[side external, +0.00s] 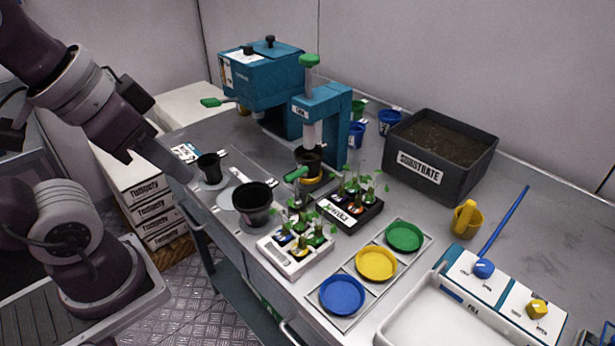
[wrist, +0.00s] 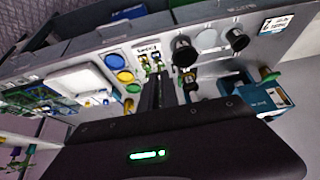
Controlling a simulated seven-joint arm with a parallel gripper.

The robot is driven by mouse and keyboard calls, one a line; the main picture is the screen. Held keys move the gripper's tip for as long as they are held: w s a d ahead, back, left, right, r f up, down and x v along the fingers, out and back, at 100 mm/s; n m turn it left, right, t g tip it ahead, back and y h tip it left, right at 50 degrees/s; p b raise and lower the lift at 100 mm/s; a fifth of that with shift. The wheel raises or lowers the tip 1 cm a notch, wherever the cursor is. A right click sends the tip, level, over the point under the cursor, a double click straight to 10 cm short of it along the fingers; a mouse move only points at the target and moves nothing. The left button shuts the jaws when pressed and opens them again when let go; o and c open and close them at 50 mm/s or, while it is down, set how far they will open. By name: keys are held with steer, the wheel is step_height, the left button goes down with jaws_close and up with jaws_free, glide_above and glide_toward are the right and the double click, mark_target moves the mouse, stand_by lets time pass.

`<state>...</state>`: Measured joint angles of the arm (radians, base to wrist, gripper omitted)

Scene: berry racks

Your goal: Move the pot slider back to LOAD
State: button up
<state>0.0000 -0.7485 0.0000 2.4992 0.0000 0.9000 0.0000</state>
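The pot slider shows a green handle (side external: 296,174) and a yellow ring (side external: 311,182) under the teal press (side external: 330,112). A dark pot (side external: 307,158) sits in it, below the press's plunger. The LOAD marking is too small to read. The slider cannot be made out clearly in that view.
A large black pot (side external: 253,204) and a smaller one (side external: 210,169) stand left of the slider. Seedling trays (side external: 287,258) sit in front of it. Coloured dishes (side external: 376,265), a substrate bin (side external: 440,158) and a teal machine (side external: 262,77) are farther around.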

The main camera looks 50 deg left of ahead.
steer(key=o, duration=0.5)
steer(key=w, duration=0.3)
steer(key=w+g, duration=0.1)
steer(key=w, duration=0.2)
steer(key=w+a+g, duration=0.1)
steer(key=w, duration=0.3)
steer(key=shift+f+n, duration=0.1)
steer(key=shift+n, duration=0.2)
steer(key=shift+c, duration=0.2)
steer(key=n+g, duration=0.1)
steer(key=g, duration=0.3)
glide_above(297, 199)
steer(key=f, duration=1.4)
steer(key=shift+w+a, duration=0.1)
steer(key=shift+a, duration=0.1)
step_height(297, 199, down, 7)
steer(key=shift+w+r, duration=0.1)
steer(key=shift+f, duration=0.5)
jaws_close()
steer(key=shift+r, duration=0.1)
